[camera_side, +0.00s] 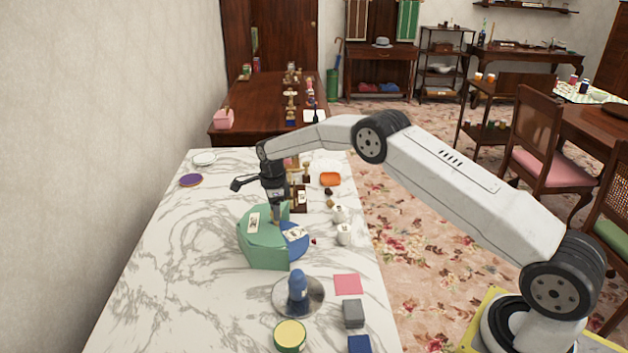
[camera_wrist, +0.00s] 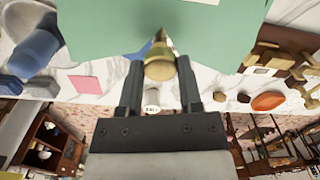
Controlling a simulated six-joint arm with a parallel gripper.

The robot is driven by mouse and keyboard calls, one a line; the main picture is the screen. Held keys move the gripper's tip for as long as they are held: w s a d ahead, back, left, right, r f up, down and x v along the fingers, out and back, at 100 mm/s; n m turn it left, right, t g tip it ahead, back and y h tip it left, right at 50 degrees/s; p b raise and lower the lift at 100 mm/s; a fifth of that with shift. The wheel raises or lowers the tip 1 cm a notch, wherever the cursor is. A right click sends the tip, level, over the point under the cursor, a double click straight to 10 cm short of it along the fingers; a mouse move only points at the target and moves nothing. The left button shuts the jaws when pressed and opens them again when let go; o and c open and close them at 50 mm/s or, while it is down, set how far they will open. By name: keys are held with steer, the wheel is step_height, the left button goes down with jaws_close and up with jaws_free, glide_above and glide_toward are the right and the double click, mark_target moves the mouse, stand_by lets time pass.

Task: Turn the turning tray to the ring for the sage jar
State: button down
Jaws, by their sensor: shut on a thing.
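A green block-like housing (camera_side: 262,250) stands on the marble counter, with a blue rounded part (camera_side: 297,246) showing at its right side. White picture cards lie on the green top and on the blue part. My gripper (camera_side: 276,212) is above the housing, shut on an upright brass-coloured knob. In the wrist view the knob (camera_wrist: 160,62) sits between the two fingers, with the green surface (camera_wrist: 100,30) beyond it. I cannot tell which ring is for the sage jar, and no sage jar can be made out.
A blue jar (camera_side: 298,288) stands on a round silver plate (camera_side: 275,305) in front of the housing. A pink square (camera_side: 348,284), a grey block (camera_side: 353,313) and a yellow-topped green tin (camera_side: 289,335) are nearby. White jars (camera_side: 343,234) stand to the right.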

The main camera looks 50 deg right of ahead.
steer(key=shift+m, duration=3)
steer(key=shift+c, duration=1.3)
jaws_free()
steer(key=shift+r, duration=0.15)
steer(key=shift+r, duration=3.8)
